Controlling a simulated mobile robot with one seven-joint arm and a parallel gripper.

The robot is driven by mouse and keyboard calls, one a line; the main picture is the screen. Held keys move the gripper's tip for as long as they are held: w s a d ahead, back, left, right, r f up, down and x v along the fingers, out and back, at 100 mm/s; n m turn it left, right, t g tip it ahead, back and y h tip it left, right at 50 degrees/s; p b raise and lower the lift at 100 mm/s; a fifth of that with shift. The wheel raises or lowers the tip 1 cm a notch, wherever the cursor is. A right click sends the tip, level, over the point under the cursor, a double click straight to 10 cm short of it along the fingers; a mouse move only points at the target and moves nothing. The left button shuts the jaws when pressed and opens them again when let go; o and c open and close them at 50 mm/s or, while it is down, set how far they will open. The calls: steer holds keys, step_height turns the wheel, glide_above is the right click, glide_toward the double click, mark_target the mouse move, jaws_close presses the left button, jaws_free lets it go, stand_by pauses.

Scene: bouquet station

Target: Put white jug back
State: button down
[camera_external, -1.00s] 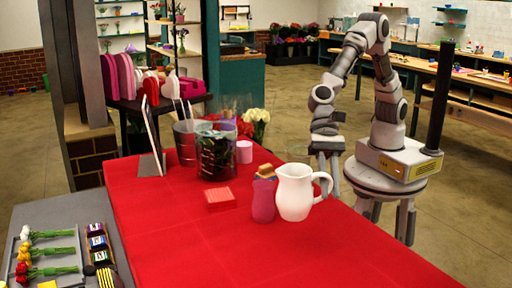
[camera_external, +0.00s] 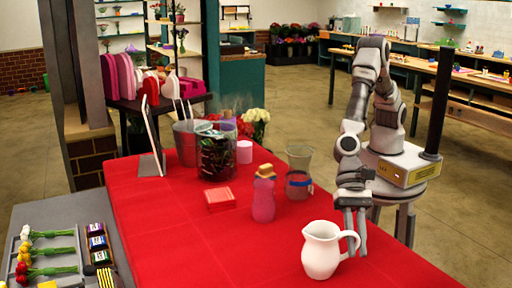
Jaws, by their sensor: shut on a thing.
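The white jug (camera_external: 321,250) stands upright, or nearly so, at the front right of the red table (camera_external: 190,245). Its handle points right, toward my arm. My gripper (camera_external: 354,238) is shut on the jug at its handle. The fingers point down, and their exact contact with the handle is too small to make out. I cannot tell whether the jug's base touches the table.
A pink bottle (camera_external: 264,198) and a clear glass vase with a blue band (camera_external: 299,180) stand behind the jug. A red block of napkins (camera_external: 220,198) lies left of them. Dark and metal buckets (camera_external: 216,157) stand farther back. The table's front middle is clear.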

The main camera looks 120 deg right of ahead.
steer(key=c, duration=0.8)
jaws_free()
steer(key=v, duration=1.2)
steer(key=shift+d+p, duration=0.1)
steer(key=shift+p, duration=0.3)
